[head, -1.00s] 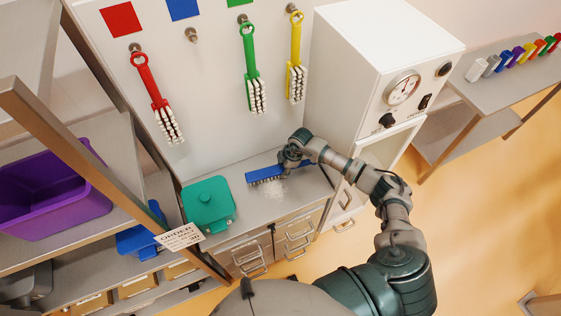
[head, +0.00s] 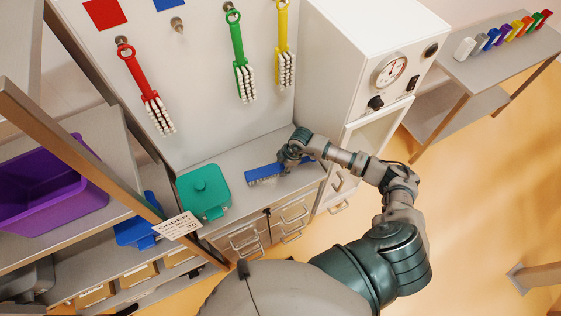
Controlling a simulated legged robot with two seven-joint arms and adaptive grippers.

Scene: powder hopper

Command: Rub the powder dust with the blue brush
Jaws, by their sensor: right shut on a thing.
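My right gripper (head: 290,158) is shut on the blue brush (head: 262,174) over the grey counter (head: 247,152). The brush lies low, with its bristles facing down toward the counter top; I cannot tell whether they touch it. Its far end is partly hidden by the gripper. A pale patch of powder dust (head: 268,183) shows faintly at the brush's front edge; the rest of it is hidden or too small to tell. My left gripper is not in view.
Red (head: 146,88), green (head: 240,55) and yellow (head: 284,42) brushes hang on the white panel. A white cabinet with a gauge (head: 390,70) stands right of the counter. A purple bin (head: 50,195) is at left.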

